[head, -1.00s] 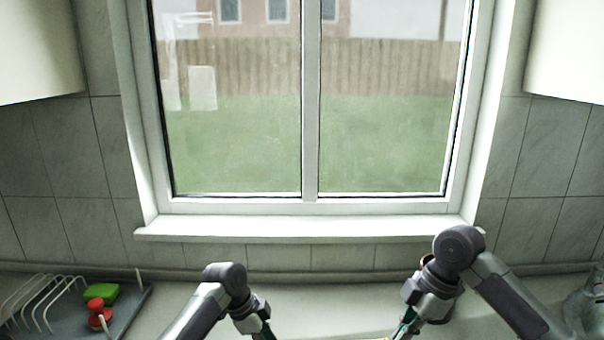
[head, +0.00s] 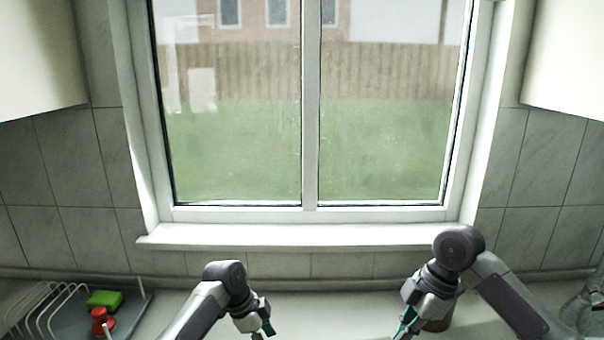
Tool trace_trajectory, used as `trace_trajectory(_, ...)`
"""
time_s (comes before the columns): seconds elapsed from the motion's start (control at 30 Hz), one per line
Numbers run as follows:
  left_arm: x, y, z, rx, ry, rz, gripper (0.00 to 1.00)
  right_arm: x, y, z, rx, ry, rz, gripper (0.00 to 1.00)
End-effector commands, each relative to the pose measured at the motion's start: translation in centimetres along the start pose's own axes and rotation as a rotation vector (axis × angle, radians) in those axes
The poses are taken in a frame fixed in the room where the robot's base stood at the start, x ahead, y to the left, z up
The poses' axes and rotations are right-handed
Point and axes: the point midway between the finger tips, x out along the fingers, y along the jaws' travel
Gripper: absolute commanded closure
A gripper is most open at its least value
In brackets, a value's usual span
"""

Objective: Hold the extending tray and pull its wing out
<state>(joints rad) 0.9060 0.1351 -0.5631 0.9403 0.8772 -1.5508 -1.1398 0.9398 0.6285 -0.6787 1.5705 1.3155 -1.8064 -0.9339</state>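The extending tray is not visible in the head view; the counter nearest me is cut off by the bottom edge. My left gripper (head: 264,331) points down at the bottom edge, left of centre. My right gripper (head: 404,327) points down at the bottom edge, right of centre. Only the upper parts of their dark and teal fingers show. I cannot see the fingertips, how far apart the fingers are, or whether anything is between them.
A grey dish rack (head: 68,322) at left carries a green sponge (head: 104,299) and a red-topped item (head: 102,318). The counter (head: 335,300) between my arms looks clear. A window sill (head: 310,235) runs behind.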

Motion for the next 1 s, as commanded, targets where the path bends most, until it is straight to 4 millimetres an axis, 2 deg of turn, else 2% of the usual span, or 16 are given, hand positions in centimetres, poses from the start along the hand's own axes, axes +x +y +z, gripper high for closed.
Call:
trace_trajectory(0.17,-0.6,-0.1,0.0,0.0,0.0,-0.002,0.4,0.0,0.0,0.0,0.0,0.0,0.0,1.0)
trace_trajectory(0.27,-2.0,-0.1,0.0,0.0,0.0,-0.004,0.4,0.0,0.0,0.0,0.0,0.0,0.0,1.0)
trace_trajectory(0.6,-9.1,-0.1,0.0,0.001,0.0,-0.003,0.4,0.0,0.0,0.0,0.0,0.0,0.0,1.0)
trace_trajectory(0.7,-10.6,-0.1,0.0,0.0,0.0,-0.003,0.4,0.0,0.0,0.0,0.0,0.0,0.0,1.0)
trace_trajectory(0.87,-11.9,0.0,-0.1,0.0,0.0,0.0,0.4,-0.2,0.0,-0.1,0.0,0.0,0.0,1.0)
trace_trajectory(1.0,-13.4,0.0,-0.6,0.0,0.0,0.0,0.4,-1.5,0.0,-0.5,0.0,0.0,0.0,1.0)
